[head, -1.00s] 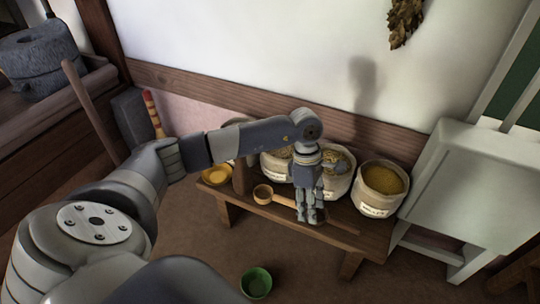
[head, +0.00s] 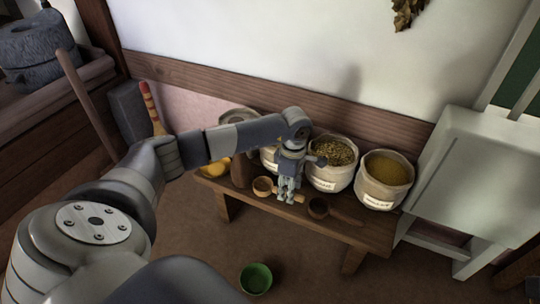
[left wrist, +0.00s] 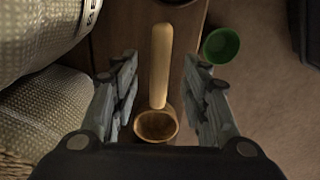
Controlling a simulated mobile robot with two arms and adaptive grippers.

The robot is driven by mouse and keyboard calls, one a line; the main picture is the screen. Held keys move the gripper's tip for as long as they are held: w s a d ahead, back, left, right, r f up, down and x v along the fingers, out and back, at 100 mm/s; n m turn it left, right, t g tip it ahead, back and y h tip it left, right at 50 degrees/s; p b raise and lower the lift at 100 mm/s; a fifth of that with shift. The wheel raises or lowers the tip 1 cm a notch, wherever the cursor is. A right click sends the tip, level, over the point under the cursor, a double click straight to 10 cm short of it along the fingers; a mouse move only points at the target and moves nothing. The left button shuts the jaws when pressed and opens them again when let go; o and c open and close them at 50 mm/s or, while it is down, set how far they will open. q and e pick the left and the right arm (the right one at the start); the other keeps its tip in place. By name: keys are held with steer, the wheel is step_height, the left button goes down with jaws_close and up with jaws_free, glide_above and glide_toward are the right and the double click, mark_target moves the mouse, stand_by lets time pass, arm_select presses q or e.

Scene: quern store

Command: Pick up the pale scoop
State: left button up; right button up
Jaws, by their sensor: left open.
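The pale scoop (head: 263,186) lies on the wooden bench, its round bowl to the left and its handle running right, partly hidden behind my left gripper (head: 287,192) in the head view. In the left wrist view the light wooden handle (left wrist: 160,65) and browner bowl (left wrist: 156,125) lie between the two fingers of my left gripper (left wrist: 160,70). The fingers are open, with a gap on both sides of the handle. A darker scoop (head: 318,207) lies just to the right on the bench. My right gripper is not in view.
Sacks of grain (head: 333,165) and (head: 384,180) stand along the back of the bench (head: 365,238), close to the scoops. A yellow bowl (head: 216,168) is at its left end. A green bowl (head: 256,279) is on the floor in front. A pale cabinet (head: 460,180) stands at right.

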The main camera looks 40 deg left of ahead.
arm_select(q)
step_height(320, 180, down, 2)
jaws_close()
stand_by(0.3)
steer(key=shift+r, duration=0.2)
